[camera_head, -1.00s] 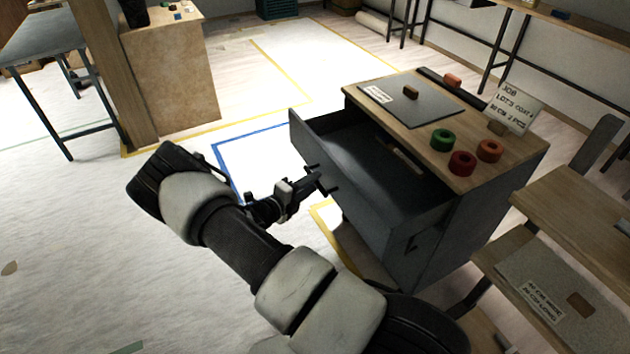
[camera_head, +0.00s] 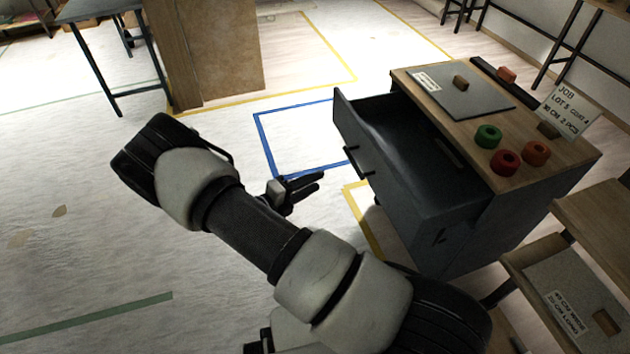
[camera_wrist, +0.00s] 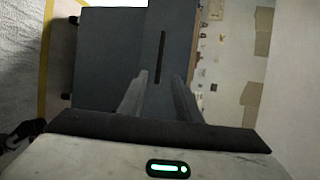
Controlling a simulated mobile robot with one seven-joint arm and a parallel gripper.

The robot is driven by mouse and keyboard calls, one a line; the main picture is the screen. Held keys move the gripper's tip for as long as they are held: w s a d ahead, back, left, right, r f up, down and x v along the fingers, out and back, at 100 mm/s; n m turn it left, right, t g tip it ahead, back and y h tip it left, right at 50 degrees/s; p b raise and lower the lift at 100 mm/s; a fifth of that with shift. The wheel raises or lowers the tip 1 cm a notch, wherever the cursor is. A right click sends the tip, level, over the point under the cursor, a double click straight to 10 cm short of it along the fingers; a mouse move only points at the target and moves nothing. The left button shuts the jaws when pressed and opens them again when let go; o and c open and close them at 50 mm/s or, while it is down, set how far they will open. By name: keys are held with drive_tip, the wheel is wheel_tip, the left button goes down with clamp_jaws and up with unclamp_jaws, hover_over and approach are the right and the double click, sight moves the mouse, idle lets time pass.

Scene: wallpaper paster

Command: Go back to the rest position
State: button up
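My gripper (camera_head: 305,187) is in the head view, left of the open drawer's front. It is empty, with its fingers apart. In the wrist view the two fingers (camera_wrist: 160,95) also stand apart with nothing between them. The dark grey drawer (camera_head: 400,150) is pulled out of the wood-topped cabinet (camera_head: 565,170). Its handle (camera_head: 356,161) is on the front face, to the right of my fingertips and apart from them. A grey panel with a dark bar (camera_wrist: 160,57) lies ahead of the fingers in the wrist view.
A low shelf (camera_head: 575,280) stands at the right. A wooden block unit (camera_head: 215,50) stands behind.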

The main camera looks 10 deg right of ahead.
idle(0.3)
drive_tip(key=s+d+r+m+g+y, duration=0.25)
drive_tip(key=s+r+m+g, duration=0.2)
drive_tip(key=r+m, duration=0.6)
drive_tip(key=s+d+r+m+g+y, duration=0.25)
drive_tip(key=s+r+m+y, duration=0.2)
drive_tip(key=r+m, duration=0.55)
drive_tip(key=s+a+r+m+t+y, duration=0.3)
drive_tip(key=s+r+m, duration=0.5)
drive_tip(key=m, duration=0.2)
drive_tip(key=s+a+r+m+t+y, duration=0.2)
drive_tip(key=s+r+m+y, duration=0.2)
drive_tip(key=s+r+m, duration=0.5)
wheel_tip(320, 180, up, 17)
drive_tip(key=w+m+p, duration=0.1)
drive_tip(key=p, duration=1.8)
drive_tip(key=shift+w+a+r, duration=0.15)
drive_tip(key=shift+a+r, duration=0.05)
